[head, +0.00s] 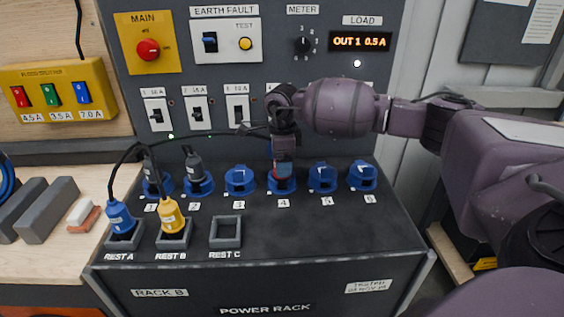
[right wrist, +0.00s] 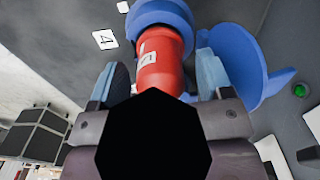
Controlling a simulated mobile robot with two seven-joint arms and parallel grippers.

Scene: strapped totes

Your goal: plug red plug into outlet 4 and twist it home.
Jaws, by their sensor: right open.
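The red plug (head: 285,184) stands in the blue outlet 4 (head: 281,191) on the rack's sloping top. In the right wrist view the red plug (right wrist: 162,60) reaches into the blue outlet ring (right wrist: 160,14), beside the white "4" label. How deep it sits and whether it is twisted cannot be told. My right gripper (head: 284,165) is over outlet 4. In the wrist view its two blue-padded fingers (right wrist: 162,78) are open, one each side of the plug, with gaps visible. My left gripper is not in view.
Outlets 1 and 2 hold dark plugs (head: 194,167); outlets 3 (head: 239,180), 5 (head: 322,178) and 6 (head: 362,176) look empty. A blue plug (head: 120,217) is in Rest A, a yellow plug (head: 171,215) in Rest B. Rest C (head: 226,232) is empty. The load display (head: 360,41) reads "OUT 1 0.5 A".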

